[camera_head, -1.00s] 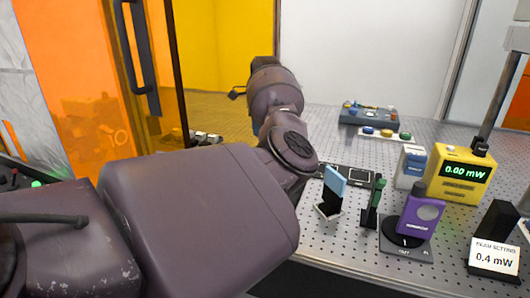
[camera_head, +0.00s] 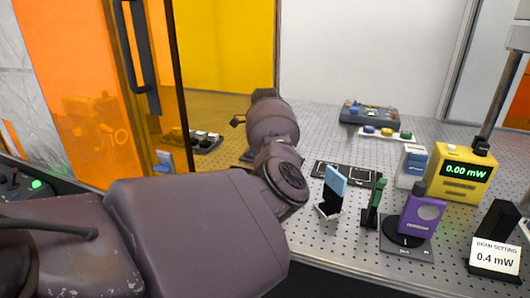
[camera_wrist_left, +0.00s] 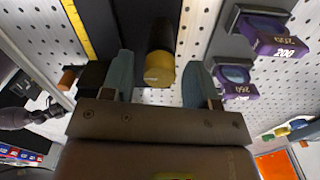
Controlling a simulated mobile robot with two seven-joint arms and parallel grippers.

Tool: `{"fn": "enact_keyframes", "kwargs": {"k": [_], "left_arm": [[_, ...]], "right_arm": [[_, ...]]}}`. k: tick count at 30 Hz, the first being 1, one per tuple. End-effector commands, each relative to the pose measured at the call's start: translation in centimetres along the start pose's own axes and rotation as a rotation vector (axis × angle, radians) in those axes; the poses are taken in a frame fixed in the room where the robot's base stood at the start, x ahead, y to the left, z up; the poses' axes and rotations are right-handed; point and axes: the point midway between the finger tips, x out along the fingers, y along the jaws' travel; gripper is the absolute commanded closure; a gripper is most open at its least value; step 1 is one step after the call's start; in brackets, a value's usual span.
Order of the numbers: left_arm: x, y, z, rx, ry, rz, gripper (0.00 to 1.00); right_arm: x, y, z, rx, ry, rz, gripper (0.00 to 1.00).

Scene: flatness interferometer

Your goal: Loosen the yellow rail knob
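The yellow rail knob (camera_wrist_left: 159,70) is the round yellow end of a dark cylinder over a dark rail (camera_wrist_left: 147,20) in the left wrist view. My left gripper (camera_wrist_left: 157,64) is open, with one grey-green finger on each side of the knob. A gap shows between the knob and each finger. I cannot tell how deep the knob sits between the fingers. In the head view my left arm covers the middle, and its gripper and the knob are hidden. My right gripper is in neither view.
Purple filter holders marked 200 (camera_wrist_left: 270,37) and 260 (camera_wrist_left: 235,80) stand right of the knob. A yellow ruler strip (camera_wrist_left: 78,28) lies left. On the perforated bench are a yellow power meter (camera_head: 462,174), a purple block (camera_head: 421,214) and a blue-lidded case (camera_head: 335,181).

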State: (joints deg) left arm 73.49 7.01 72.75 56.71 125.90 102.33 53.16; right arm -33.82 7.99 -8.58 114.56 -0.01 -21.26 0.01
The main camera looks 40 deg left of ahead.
Motion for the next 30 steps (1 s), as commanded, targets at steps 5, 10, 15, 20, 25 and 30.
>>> {"fn": "enact_keyframes", "kwargs": {"k": [5,10,15,20,25,30], "left_arm": [[0.0,0.0,0.0,0.000,0.000,0.000,0.74],[0.0,0.0,0.0,0.000,0.000,0.000,0.92],[0.0,0.0,0.0,-0.015,0.001,0.000,0.92],[0.1,-0.1,-0.1,-0.067,0.002,0.001,0.92],[0.3,-0.1,-0.1,-0.177,0.005,0.001,0.92],[0.5,-0.1,-0.1,-0.327,0.008,0.003,0.92]], "right_arm": [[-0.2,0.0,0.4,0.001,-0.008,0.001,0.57],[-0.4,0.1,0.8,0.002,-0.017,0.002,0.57],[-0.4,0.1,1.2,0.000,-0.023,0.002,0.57],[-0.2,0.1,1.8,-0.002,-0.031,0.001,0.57],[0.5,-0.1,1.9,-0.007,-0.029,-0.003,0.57],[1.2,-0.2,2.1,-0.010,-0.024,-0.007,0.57]]}}
